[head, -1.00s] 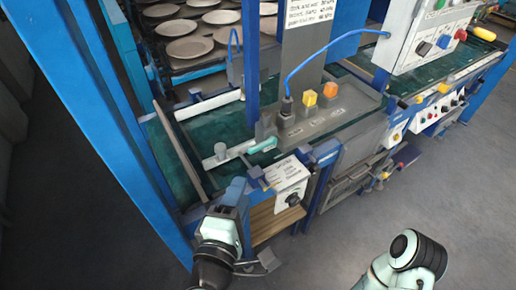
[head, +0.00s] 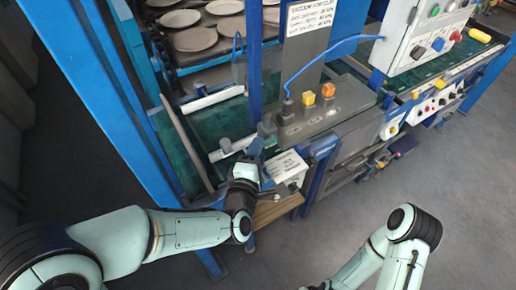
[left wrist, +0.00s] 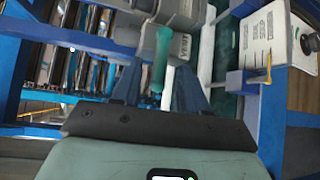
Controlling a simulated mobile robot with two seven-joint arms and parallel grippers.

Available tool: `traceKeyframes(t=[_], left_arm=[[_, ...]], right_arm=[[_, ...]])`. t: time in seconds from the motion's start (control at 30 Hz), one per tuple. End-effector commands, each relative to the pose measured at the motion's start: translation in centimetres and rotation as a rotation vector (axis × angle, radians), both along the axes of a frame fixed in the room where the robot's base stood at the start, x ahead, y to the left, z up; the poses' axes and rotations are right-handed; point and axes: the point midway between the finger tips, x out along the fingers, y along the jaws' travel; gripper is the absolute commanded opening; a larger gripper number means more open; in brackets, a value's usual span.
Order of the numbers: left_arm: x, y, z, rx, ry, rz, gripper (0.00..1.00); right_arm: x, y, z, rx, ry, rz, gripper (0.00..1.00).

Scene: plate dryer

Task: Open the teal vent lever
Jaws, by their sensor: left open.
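The teal vent lever (left wrist: 162,50) shows in the left wrist view as a short teal bar, attached near a grey fitting. My left gripper (left wrist: 158,76) is open, with its two blue-grey fingers apart. The lever lies in line with the gap between them, and its lower end appears between the fingertips. I cannot tell whether either finger touches it. In the head view my left gripper (head: 254,162) is at the corner of the machine beside the white labelled box, and it largely hides the lever. My right arm shows at the lower right, but its gripper is out of view.
The white labelled box (head: 288,166) with a dark knob is close on the right. A grey control panel (head: 325,108) with yellow and orange buttons stands behind it. A blue upright post (head: 253,60) rises nearby. The floor at right is clear.

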Motion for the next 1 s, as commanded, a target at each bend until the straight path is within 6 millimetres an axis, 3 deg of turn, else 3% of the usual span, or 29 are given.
traceKeyframes(t=[0.37,0.5,0.77,1.0], left_arm=[[0.6,0.0,-0.1,0.001,0.0,0.001,0.43],[0.6,0.0,-0.1,0.001,0.0,0.001,0.0],[0.6,-0.1,0.1,0.006,0.004,0.001,0.0],[0.7,-0.1,0.9,0.072,0.051,0.0,0.0]], right_arm=[[0.1,0.0,0.1,0.0,-0.001,0.0,0.43],[0.1,0.0,0.1,0.0,-0.001,0.0,0.43],[0.1,0.0,0.3,-0.001,-0.002,0.0,0.43],[0.9,0.0,1.8,-0.001,-0.011,0.0,0.43]])
